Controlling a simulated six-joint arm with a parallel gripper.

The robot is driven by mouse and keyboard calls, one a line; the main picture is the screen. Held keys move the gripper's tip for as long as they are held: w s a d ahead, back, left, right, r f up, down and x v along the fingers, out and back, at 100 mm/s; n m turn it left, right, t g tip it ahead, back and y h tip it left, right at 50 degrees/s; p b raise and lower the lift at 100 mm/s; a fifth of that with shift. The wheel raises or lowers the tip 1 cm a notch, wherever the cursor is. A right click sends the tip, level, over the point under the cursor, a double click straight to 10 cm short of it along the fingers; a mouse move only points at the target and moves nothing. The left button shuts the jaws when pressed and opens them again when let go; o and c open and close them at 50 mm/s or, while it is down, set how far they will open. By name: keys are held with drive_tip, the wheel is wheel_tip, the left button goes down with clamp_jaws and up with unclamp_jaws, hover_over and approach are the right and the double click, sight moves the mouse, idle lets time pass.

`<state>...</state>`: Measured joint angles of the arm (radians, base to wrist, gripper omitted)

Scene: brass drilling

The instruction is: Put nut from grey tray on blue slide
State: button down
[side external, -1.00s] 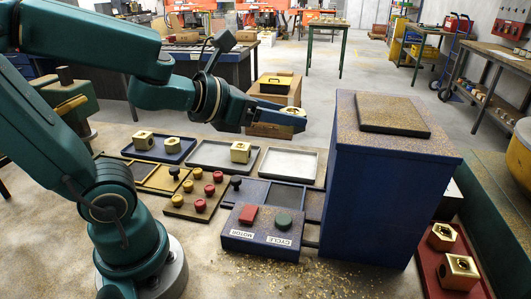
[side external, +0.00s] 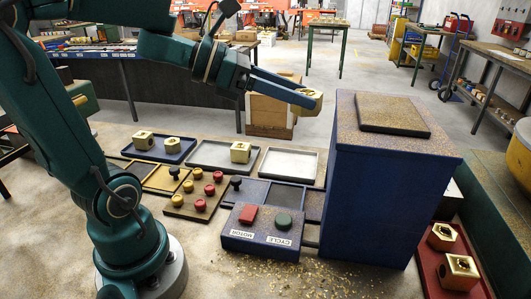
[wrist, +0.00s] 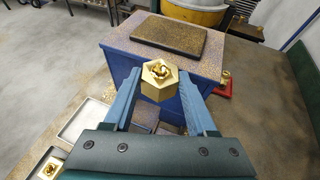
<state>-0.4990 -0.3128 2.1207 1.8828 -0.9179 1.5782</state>
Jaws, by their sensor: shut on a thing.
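My gripper (side external: 311,100) is raised high above the bench, left of the tall blue cabinet's top. It is shut on a brass hex nut (wrist: 153,94), which shows between the fingers in the wrist view with bright curls in its bore. The grey tray (side external: 206,168) lies on the bench below and to the left, with one brass nut (side external: 240,152) in it. The blue slide (side external: 254,189), with a dark recessed plate (side external: 287,196), lies low in front of the trays. No nut shows on its visible part.
The blue cabinet (side external: 375,200) stands right of the slide. A control box (side external: 262,240) with red and green buttons sits in front. A blue tray (side external: 158,156) holds two nuts; a pale tray (side external: 290,165) is empty. A red tray (side external: 432,280) at right holds nuts. Knobs stand on a brown board (side external: 196,208).

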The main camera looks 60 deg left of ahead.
drive_tip(key=shift+w+f+m+g+h, duration=0.15)
drive_tip(key=shift+m+g+h, duration=0.25)
drive_tip(key=shift+m+h, duration=0.3)
drive_tip(key=shift+f+m+g+h, duration=0.1)
drive_tip(key=shift+m+g+h, duration=0.3)
drive_tip(key=shift+m+h, duration=0.2)
drive_tip(key=shift+w+a+f+m+g+h, duration=0.1)
drive_tip(key=shift+a+f+m+g+h, duration=0.1)
drive_tip(key=shift+a+m+g+h, duration=0.25)
drive_tip(key=s+a+f+m+g+h, duration=0.1)
drive_tip(key=s+a+f+m, duration=0.15)
drive_tip(key=a+f, duration=0.4)
drive_tip(key=s+a+f+m+g+h, duration=0.1)
drive_tip(key=s+a+f+g, duration=0.15)
drive_tip(key=a+f, duration=0.45)
hover_over(277, 193)
drive_tip(key=shift+t, duration=0.3)
wheel_tip(277, 193, down, 5)
drive_tip(key=shift+s+f, duration=0.1)
drive_tip(key=shift+f, duration=2.1)
drive_tip(key=shift+f, duration=0.1)
